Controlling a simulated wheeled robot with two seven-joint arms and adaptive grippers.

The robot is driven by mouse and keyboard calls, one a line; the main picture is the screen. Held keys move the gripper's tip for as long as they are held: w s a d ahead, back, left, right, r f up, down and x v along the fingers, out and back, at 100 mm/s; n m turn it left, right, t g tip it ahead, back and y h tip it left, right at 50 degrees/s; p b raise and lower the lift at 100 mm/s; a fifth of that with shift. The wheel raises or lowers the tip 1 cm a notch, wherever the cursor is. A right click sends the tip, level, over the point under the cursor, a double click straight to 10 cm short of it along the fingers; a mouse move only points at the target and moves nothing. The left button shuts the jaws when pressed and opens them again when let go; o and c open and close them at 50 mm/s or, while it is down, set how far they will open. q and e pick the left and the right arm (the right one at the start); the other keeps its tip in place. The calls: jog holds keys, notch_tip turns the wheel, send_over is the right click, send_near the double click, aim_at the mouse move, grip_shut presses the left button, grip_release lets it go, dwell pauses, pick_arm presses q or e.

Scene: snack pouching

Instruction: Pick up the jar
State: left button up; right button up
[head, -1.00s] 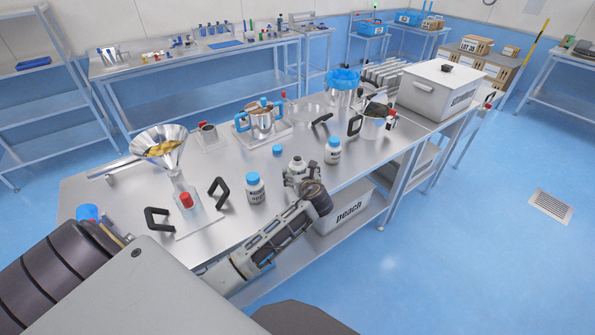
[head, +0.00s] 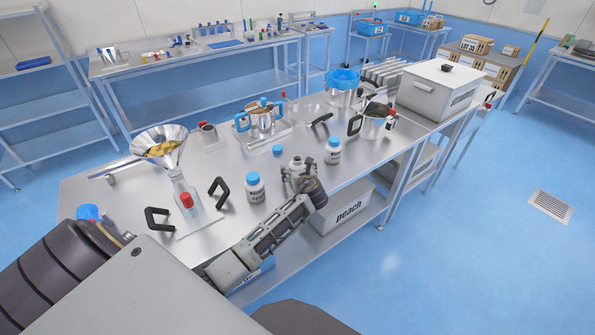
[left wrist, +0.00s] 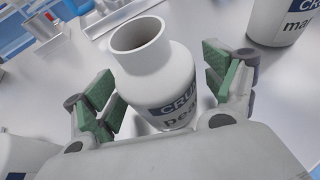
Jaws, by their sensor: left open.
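A white jar without a lid (head: 297,164) stands on the steel table, and its lower part is hidden behind my gripper in the head view. In the left wrist view the jar (left wrist: 158,85) has an open mouth and a blue label reading "CRU" and "pea", partly cut off. My left gripper (head: 300,179) is at the jar, with its green-padded fingers (left wrist: 159,88) spread on either side. A gap shows at the right finger; contact at the left is unclear. A blue lid (head: 277,150) lies on the table behind the jar. My right gripper is not in view.
Blue-capped white jars stand to the left (head: 255,188) and right (head: 333,151). A funnel (head: 161,147) on a stand is at the left, and a blue-handled pot (head: 262,119) is behind. A "peach" bin (head: 342,211) sits on the lower shelf.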

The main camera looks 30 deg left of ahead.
aim_at(297, 158)
pick_arm(q)
jog(key=c, duration=1.3)
jog(key=shift+r, duration=0.1)
jog(key=shift+r, duration=4.95)
